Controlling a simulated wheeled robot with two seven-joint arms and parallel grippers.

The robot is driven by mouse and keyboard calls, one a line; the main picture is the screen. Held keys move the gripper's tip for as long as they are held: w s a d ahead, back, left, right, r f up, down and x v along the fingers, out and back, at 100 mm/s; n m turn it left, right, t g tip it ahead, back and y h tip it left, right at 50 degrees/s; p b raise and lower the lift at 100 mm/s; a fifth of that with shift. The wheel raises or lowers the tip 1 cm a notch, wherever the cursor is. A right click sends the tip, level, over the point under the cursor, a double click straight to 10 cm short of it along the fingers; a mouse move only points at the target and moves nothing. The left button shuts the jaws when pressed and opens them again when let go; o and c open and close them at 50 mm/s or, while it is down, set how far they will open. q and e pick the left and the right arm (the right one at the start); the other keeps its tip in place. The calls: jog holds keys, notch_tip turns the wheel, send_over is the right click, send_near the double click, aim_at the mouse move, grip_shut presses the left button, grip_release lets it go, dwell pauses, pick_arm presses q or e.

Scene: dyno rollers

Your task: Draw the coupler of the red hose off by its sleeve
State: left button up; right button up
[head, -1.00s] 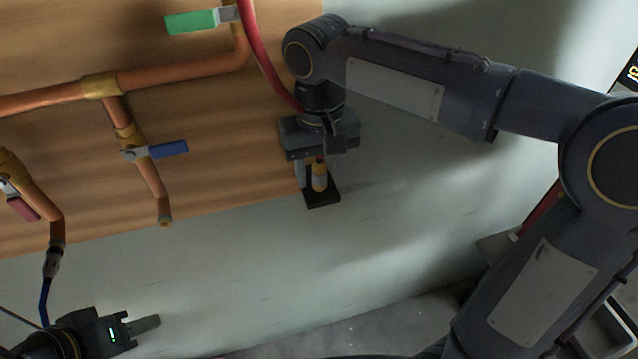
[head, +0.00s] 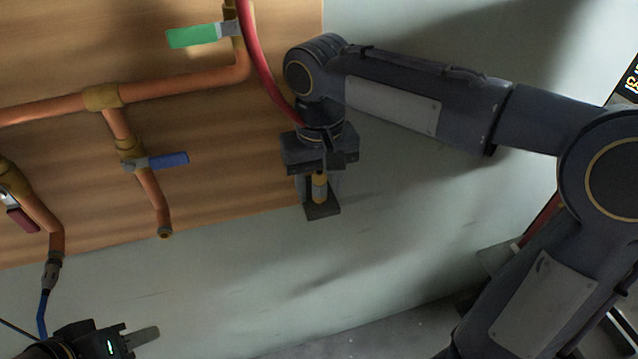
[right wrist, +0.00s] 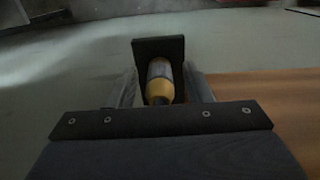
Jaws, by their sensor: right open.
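The red hose (head: 262,68) runs down the board and goes out of sight behind my right wrist. A yellow coupler with a grey sleeve (head: 319,187) shows below that wrist, at a dark plate (head: 322,210). My right gripper (head: 319,186) points down, open, with its fingers on either side of the coupler. In the right wrist view, the coupler (right wrist: 160,85) lies between the two fingers, with a gap visible on its right side. Whether the left finger touches is unclear. My left gripper (head: 143,337) is at the lower left, away from the coupler; its jaw opening is not clear.
Copper pipes (head: 175,88) cross the wooden board, with a green valve handle (head: 195,36), a blue one (head: 168,161) and a dark red one (head: 22,220). An open pipe end (head: 165,233) lies left of my right gripper. The pale wall below is clear.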

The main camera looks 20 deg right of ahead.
aim_at(319, 172)
dwell(0.6)
jog(key=shift+c, duration=0.3)
grip_shut()
jog(key=shift+r+p, duration=3)
jog(key=shift+p, duration=0.2)
